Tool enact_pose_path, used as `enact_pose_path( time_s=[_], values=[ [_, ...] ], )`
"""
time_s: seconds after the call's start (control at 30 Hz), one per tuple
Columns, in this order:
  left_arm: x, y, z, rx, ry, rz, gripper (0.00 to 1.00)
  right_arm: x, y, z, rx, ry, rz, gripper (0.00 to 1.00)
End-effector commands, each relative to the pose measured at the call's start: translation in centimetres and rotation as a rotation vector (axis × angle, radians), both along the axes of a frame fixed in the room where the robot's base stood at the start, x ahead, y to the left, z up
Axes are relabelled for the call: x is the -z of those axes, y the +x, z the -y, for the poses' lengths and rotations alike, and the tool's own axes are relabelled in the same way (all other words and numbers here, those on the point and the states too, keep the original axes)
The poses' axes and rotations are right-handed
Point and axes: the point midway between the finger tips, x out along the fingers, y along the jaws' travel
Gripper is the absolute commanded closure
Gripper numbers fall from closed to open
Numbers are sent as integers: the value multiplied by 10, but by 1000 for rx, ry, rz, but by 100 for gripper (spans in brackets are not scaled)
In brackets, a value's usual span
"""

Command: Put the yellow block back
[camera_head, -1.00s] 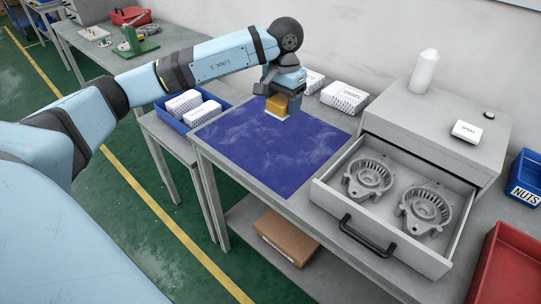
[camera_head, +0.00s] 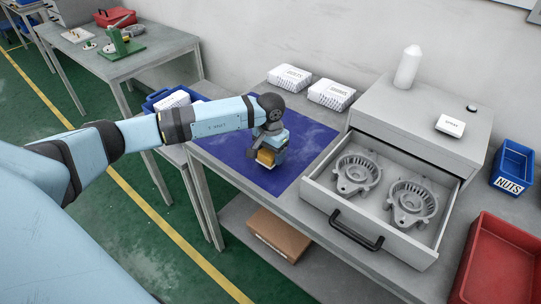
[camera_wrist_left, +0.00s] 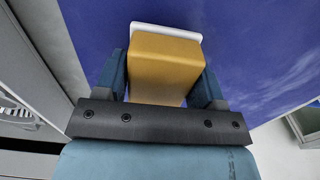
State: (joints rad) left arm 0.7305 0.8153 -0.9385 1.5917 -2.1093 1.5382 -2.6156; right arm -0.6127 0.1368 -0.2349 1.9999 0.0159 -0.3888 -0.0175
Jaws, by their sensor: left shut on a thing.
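The yellow block (camera_head: 266,157) is between the fingers of my left gripper (camera_head: 268,160), over the blue mat (camera_head: 312,138) on the workbench. In the left wrist view the yellow block (camera_wrist_left: 164,68) is held between both dark fingers of the left gripper (camera_wrist_left: 165,82). A white edge (camera_wrist_left: 166,31) shows at the block's far end. I cannot tell for sure whether the block touches the mat. My right gripper is not in view.
An open grey drawer (camera_head: 342,207) holds two grey alternator housings. White boxes (camera_head: 331,93) stand at the back of the bench. A blue bin (camera_head: 513,166) and a red tray (camera_head: 497,265) are at the right. Much of the mat is bare.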

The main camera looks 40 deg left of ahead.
Motion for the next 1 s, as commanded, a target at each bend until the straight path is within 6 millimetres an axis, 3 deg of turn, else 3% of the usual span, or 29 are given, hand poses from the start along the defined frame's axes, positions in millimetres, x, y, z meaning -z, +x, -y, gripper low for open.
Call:
enact_pose_path(
  time_s=[0.1, 0.5, 0.53, 0.6, 1.0],
  values=[
    [16, -1, 1, -1, -1, -2, 56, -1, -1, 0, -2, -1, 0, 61],
    [23, 0, 0, 0, 0, 1, 56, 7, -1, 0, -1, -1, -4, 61],
    [21, 0, 0, 0, -1, 0, 30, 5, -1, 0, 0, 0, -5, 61],
    [21, 0, 0, 0, -1, 0, 14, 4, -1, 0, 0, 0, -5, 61],
    [13, 0, 0, -1, -1, 0, 11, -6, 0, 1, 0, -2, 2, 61]
  ],
)
